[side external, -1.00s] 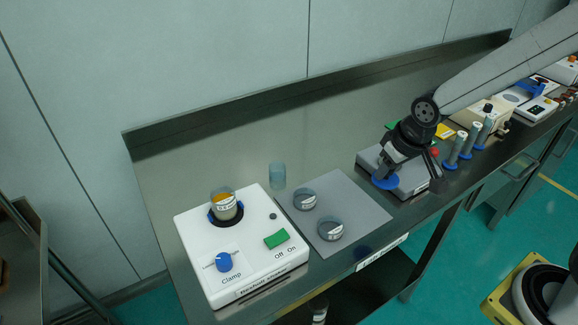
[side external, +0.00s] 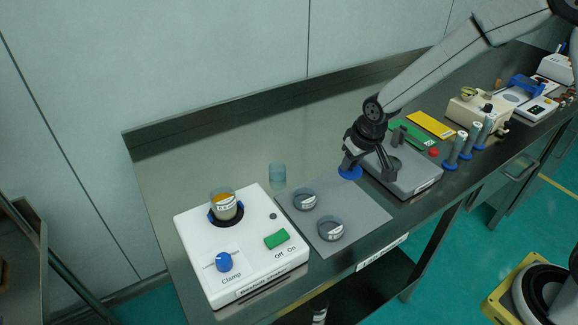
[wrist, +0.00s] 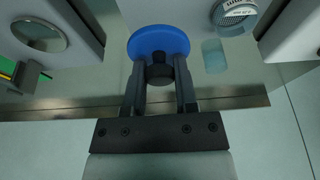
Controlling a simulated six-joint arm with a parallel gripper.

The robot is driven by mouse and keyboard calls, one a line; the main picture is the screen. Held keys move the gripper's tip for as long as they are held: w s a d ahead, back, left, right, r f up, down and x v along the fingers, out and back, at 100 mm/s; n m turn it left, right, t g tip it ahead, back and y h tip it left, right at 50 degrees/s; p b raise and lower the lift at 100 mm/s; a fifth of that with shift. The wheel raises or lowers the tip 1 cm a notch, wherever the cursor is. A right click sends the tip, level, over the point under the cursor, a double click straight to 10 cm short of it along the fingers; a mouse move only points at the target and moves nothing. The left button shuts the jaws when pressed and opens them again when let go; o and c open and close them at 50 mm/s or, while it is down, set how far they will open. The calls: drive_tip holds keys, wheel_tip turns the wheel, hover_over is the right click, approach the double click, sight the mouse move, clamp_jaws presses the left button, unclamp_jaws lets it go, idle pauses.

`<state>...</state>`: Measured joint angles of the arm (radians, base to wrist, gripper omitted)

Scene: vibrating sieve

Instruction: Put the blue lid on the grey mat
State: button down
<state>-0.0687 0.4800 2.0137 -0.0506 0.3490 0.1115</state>
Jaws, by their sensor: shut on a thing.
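The blue lid (side external: 350,173) is a round disc with a dark knob. My gripper (side external: 353,160) is shut on it and holds it near the far right corner of the grey mat (side external: 370,212). In the wrist view the blue lid (wrist: 158,42) sits at the tips of my gripper (wrist: 159,75), which close on the dark knob. I cannot tell exactly how high the lid is above the mat. Two round sieve rings, one far (side external: 304,199) and one near (side external: 330,228), stand on the left half of the mat.
The white clamp machine (side external: 200,235) holding a jar (side external: 224,203) stands left of the mat. A clear cup (side external: 278,175) stands behind the mat. A grey device (side external: 410,177) is just right of my gripper. The mat's right half is bare.

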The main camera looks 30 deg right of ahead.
hover_over(332, 184)
drive_tip(key=s, duration=0.2)
drive_tip(key=shift+w+f, duration=0.1)
drive_tip(key=shift+f, duration=2.1)
drive_tip(key=shift+w+f, duration=0.1)
drive_tip(key=shift+w+f, duration=0.1)
drive_tip(key=shift+f, duration=1.6)
drive_tip(key=shift+f, duration=0.15)
drive_tip(key=shift+c, duration=2)
unclamp_jaws()
drive_tip(key=shift+v, duration=6.1)
